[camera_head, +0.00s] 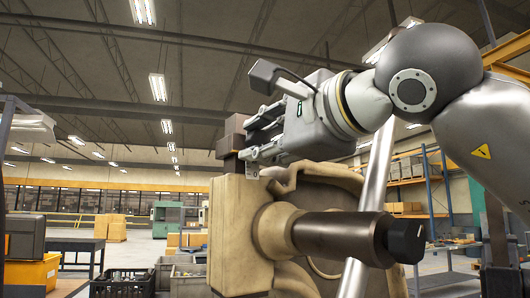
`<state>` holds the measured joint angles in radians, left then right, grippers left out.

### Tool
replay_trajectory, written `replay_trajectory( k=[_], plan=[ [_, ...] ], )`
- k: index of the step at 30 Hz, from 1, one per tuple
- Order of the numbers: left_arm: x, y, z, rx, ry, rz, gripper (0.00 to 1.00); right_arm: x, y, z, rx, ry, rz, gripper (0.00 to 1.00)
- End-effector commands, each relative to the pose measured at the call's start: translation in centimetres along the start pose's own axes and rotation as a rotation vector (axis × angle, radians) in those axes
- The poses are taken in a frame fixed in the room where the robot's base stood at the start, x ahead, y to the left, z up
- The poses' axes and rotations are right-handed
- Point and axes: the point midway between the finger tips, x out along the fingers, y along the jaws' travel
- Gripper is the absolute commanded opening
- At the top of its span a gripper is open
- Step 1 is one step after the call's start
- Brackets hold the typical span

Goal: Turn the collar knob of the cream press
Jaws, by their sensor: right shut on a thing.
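The cream press (240,235) fills the lower middle of the head view, with its rounded cast body to the right. A dark brown stepped block (229,146) stands on top of its column. A thick dark brown shaft (335,233) sticks out to the right and ends in a black knob (405,241). My right gripper (250,147) reaches in from the upper right, shut with its fingertips at the brown block. The exact grip is partly hidden. I cannot tell which part is the collar knob. My left gripper is not in view.
A silver bar (369,205) runs slanting behind the shaft and past my right wrist. Crates (122,286) and a dark table (75,246) stand at the lower left. Shelving with boxes (407,208) is at the back right. The air left of the press is clear.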

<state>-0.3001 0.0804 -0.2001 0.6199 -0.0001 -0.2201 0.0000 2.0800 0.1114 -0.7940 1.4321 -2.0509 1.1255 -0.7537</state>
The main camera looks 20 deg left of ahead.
Motion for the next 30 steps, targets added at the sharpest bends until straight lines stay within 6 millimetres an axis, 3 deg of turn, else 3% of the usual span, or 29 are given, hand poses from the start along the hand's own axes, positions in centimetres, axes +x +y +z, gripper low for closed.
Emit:
replay_trajectory(
  k=[10,27,28,30],
  plan=[
    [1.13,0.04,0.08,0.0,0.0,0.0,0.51,0.01,0.15,-0.03,0.149,0.001,0.001,0.05],
    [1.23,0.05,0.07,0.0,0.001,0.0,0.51,0.03,0.13,-0.04,0.18,0.001,0.002,0.06],
    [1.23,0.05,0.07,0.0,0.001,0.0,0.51,0.03,0.13,-0.04,0.18,0.001,0.002,0.32],
    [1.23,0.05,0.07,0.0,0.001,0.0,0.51,0.03,0.13,-0.04,0.18,0.001,0.002,0.41]
  ],
)
